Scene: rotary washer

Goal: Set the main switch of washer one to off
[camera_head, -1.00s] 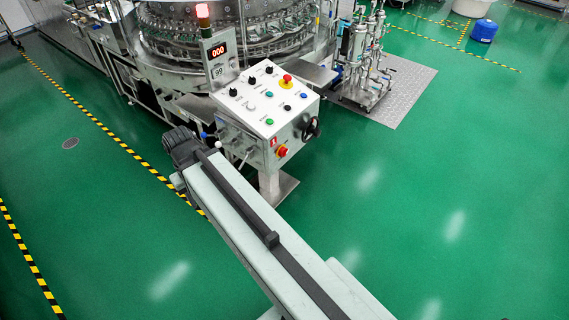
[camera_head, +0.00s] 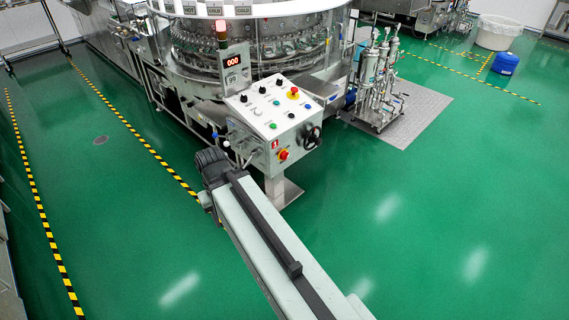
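The washer's control box (camera_head: 273,122) stands on a post in the middle of the view, its sloped top covered with knobs and buttons. The fingers cannot be made out.
The round washer (camera_head: 252,45) is behind the box, with a red 000 display (camera_head: 232,63) on a post. A pipe-and-pump unit (camera_head: 378,85) stands on a grey plate at right. Green floor (camera_head: 430,210) is clear at right. Yellow-black floor tape (camera_head: 125,125) runs at left.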

